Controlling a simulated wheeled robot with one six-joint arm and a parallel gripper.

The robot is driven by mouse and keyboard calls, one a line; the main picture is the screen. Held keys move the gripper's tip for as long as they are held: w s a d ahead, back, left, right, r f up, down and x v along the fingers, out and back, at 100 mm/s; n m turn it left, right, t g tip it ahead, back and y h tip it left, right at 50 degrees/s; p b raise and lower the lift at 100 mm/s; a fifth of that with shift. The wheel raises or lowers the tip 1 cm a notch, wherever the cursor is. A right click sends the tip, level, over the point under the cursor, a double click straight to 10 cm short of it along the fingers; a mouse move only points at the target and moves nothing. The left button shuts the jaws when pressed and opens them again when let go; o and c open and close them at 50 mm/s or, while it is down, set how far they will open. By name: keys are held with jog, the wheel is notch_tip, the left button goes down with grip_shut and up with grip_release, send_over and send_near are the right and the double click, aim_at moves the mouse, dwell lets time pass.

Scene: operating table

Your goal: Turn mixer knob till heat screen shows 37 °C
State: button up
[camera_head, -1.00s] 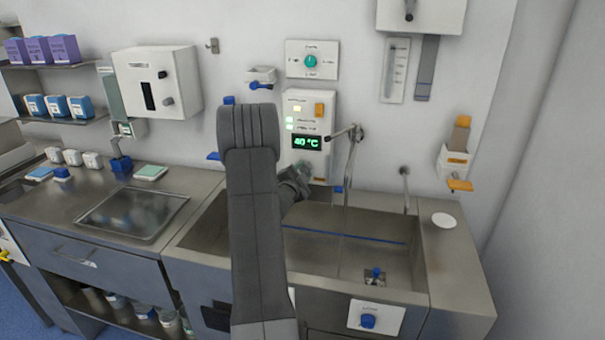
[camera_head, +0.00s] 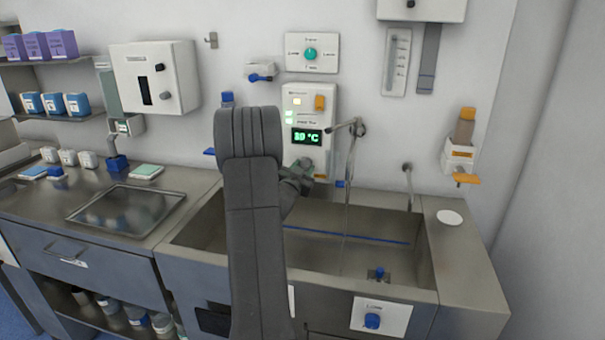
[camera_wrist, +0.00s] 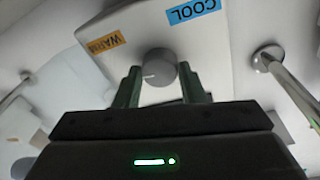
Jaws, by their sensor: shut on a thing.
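The mixer knob (camera_wrist: 158,66) is a round grey dial with a pale pointer mark toward its left in the wrist view. It sits between an orange WARM label (camera_wrist: 101,45) and a blue COOL label (camera_wrist: 193,10). My gripper (camera_wrist: 159,82) has one dark green finger on each side of the knob and is shut on it. In the head view my gripper (camera_head: 297,178) is at the bottom of the white panel (camera_head: 318,98), and the knob is mostly hidden there. The heat screen (camera_head: 306,137) shows green digits that look like 39 °C, slightly blurred.
A tap (camera_head: 357,130) stands out from the wall just right of the panel, over a steel sink (camera_head: 345,265). A second panel with a teal dial (camera_head: 310,54) hangs above. My arm covers the sink's left part.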

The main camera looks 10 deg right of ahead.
jog(key=shift+w+r+n, duration=0.1)
jog(key=shift+r+n, duration=0.2)
jog(key=shift+n, duration=0.2)
jog(key=o, duration=1)
jog(key=shift+f, duration=0.15)
jog(key=shift+a, duration=0.1)
jog(key=shift+s+a+f+b, duration=0.15)
jog(key=shift+s+b, duration=0.15)
jog(key=shift+s, duration=0.15)
jog(key=b+v, duration=0.2)
jog(key=v, duration=1.1)
jog(key=shift+w, duration=0.1)
